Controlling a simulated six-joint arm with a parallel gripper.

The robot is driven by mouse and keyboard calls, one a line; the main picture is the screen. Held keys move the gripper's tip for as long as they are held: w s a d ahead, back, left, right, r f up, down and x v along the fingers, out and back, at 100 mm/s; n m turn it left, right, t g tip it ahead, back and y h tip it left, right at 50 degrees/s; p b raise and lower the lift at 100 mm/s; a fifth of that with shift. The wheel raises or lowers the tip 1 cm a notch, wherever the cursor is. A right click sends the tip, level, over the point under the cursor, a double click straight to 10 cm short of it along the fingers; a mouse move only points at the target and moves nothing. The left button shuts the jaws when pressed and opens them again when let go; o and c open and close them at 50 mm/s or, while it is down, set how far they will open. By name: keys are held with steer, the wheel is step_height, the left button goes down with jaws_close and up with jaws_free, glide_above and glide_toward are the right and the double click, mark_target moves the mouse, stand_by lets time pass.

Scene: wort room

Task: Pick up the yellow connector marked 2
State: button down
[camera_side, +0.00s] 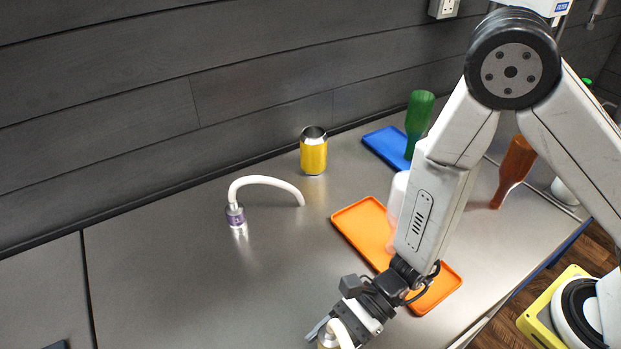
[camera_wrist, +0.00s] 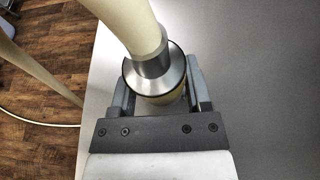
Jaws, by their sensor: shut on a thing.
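My gripper (camera_side: 322,335) is at the bottom edge of the side view, low over the metal worktop. In the wrist view my gripper (camera_wrist: 161,92) has its two fingers on either side of a round metal connector (camera_wrist: 155,76) and is shut on it. A cream hose (camera_wrist: 122,22) runs up from the connector's top. A sliver of yellowish body shows below its metal rim; no number is readable. In the side view the connector (camera_side: 329,341) is mostly hidden by the fingers and cut off by the frame edge.
A purple-banded connector (camera_side: 235,214) with a white hose (camera_side: 262,181) stands on the worktop (camera_side: 165,275). A yellow can (camera_side: 313,153) stands behind. An orange tray (camera_side: 352,217), a blue tray (camera_side: 385,143), a green bottle (camera_side: 418,118) and a brown bottle (camera_side: 514,167) are right. The left worktop is largely clear.

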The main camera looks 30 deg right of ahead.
mark_target(331, 329)
steer(key=shift+r, duration=4.3)
